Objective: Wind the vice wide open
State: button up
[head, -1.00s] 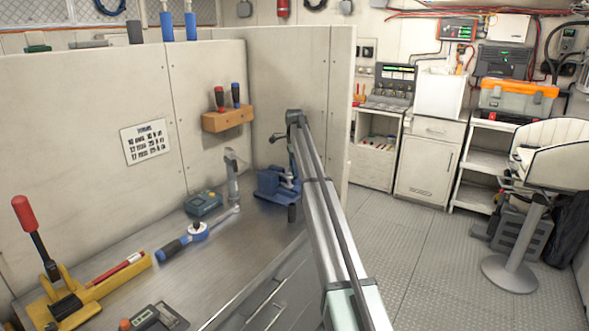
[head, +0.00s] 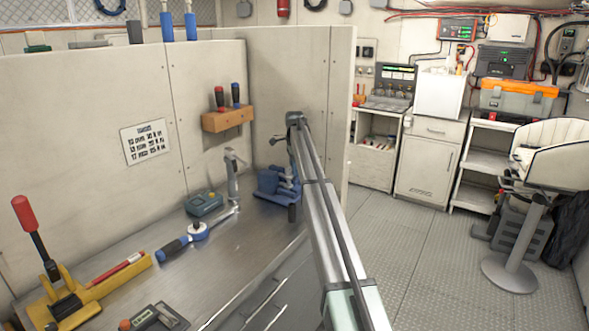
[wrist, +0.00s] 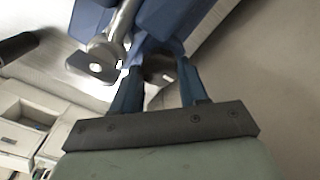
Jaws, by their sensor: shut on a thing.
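The blue vice (head: 268,182) stands on the metal bench near its right end, partly hidden behind my arm. A dark handle end (head: 292,213) hangs at its front right. In the wrist view the vice's blue body (wrist: 195,18) fills the top, with a bright metal bar (wrist: 122,22) beside it. My gripper (wrist: 159,71) has its two blue fingers on either side of a metal part under the vice body. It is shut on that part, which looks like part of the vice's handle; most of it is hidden. The jaw gap cannot be made out.
A wooden screwdriver rack (head: 228,119) hangs on the panel behind. The floor to the right is clear up to the chair (head: 550,160).

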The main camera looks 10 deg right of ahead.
jog(key=shift+n, duration=0.3)
jog(key=shift+c, duration=0.2)
jog(key=n, duration=0.8)
jog(key=shift+w, duration=0.1)
jog(key=shift+n, duration=0.4)
jog(key=o, duration=1.1)
jog(key=shift+a, duration=0.1)
jog(key=shift+c, duration=0.2)
jog(key=shift+w+m, duration=0.1)
jog(key=shift+m, duration=0.2)
